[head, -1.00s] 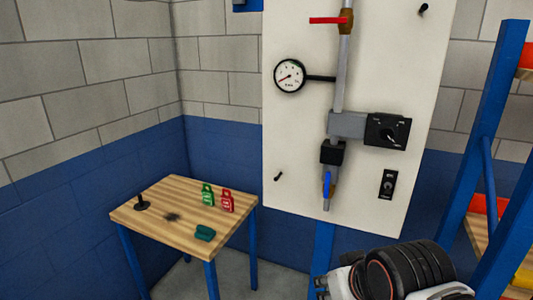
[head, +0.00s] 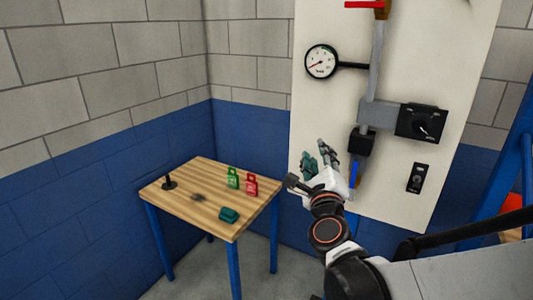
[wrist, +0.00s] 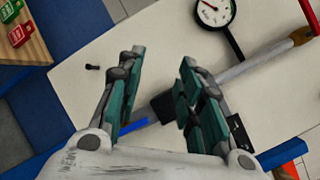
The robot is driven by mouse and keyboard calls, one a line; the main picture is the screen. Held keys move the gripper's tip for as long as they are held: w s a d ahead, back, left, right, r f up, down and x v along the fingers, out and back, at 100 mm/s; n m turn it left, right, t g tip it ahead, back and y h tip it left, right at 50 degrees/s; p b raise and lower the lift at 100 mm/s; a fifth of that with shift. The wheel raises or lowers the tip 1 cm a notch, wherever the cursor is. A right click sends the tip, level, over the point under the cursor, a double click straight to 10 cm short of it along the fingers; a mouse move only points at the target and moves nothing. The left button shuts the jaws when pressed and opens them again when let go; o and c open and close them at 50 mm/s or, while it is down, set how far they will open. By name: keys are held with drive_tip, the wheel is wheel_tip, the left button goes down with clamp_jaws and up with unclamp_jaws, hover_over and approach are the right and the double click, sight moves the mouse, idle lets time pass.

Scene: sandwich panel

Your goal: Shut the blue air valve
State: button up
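The blue air valve's handle (head: 353,174) points down along the lower end of the grey pipe, below a black block (head: 361,142) on the white panel. My gripper (head: 318,156) is raised in front of the panel, just left of the handle in the head view. In the wrist view its two teal-padded fingers (wrist: 163,58) are spread apart with nothing between the tips. The blue handle (wrist: 132,124) shows low between the fingers there, partly hidden by the left finger. I cannot tell the depth gap to it.
A red-handled valve (head: 366,4), a gauge (head: 321,62), a black rotary switch (head: 421,124) and a small switch plate (head: 418,178) are on the panel. A wooden table (head: 185,205) at left holds green and red tags and a teal item. A blue rack stands right.

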drive_tip(key=d+f+m+g+h, duration=0.1)
drive_tip(key=d+f+m+h, duration=0.35)
drive_tip(key=m, duration=0.35)
drive_tip(key=m+g+h, duration=0.3)
drive_tip(key=m, duration=0.4)
approach(355, 166)
drive_tip(key=b+x, duration=0.2)
drive_tip(key=x, duration=0.6)
drive_tip(key=shift+w, duration=0.1)
clamp_jaws()
